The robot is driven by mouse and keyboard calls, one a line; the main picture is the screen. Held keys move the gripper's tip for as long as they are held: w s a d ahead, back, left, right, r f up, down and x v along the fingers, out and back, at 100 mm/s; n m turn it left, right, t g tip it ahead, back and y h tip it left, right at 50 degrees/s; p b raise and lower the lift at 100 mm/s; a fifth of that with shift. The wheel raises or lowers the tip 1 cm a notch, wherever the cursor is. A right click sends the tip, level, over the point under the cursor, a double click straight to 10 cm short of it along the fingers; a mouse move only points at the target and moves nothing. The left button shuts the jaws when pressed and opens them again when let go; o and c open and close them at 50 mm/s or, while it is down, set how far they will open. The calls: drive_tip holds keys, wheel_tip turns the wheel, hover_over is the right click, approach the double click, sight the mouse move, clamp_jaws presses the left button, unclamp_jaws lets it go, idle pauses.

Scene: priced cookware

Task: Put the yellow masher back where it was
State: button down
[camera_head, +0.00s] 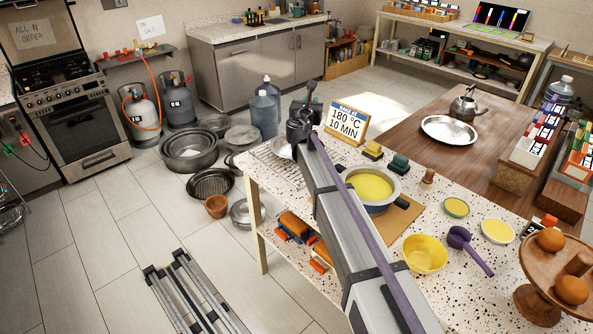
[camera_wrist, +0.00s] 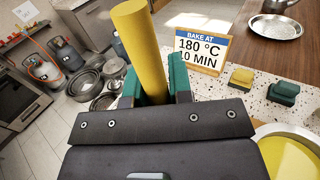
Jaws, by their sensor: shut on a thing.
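The yellow masher (camera_wrist: 135,45) shows in the wrist view as a thick yellow handle, slightly tilted. My gripper (camera_wrist: 153,84) is shut on it, with a teal finger on each side. The masher's head is out of sight. In the head view my arm reaches over the speckled counter and hides most of what is at its end; I cannot make out the masher there. The arm's end is near the counter's far left corner, left of the bake sign (camera_head: 345,121).
A pot of yellow liquid (camera_head: 372,188) stands right of my arm. Near it are a yellow bowl (camera_head: 425,254), a purple ladle (camera_head: 468,248), a wire rack (camera_head: 280,165) and yellow and green sponges (camera_head: 398,164). A wooden stand (camera_head: 555,266) holds orange balls at right.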

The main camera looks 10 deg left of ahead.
drive_tip(key=f+b, duration=1)
drive_tip(key=shift+s+d+f, duration=0.1)
drive_tip(key=shift+d+f, duration=0.1)
drive_tip(key=shift+r+p, duration=0.3)
drive_tip(key=shift+f, duration=0.25)
drive_tip(key=c, duration=1)
unclamp_jaws()
drive_tip(key=shift+r, duration=0.1)
drive_tip(key=shift+r, duration=0.15)
drive_tip(key=s, duration=0.8)
drive_tip(key=s+a, duration=0.1)
drive_tip(key=s, duration=0.3)
drive_tip(key=shift+a, duration=0.1)
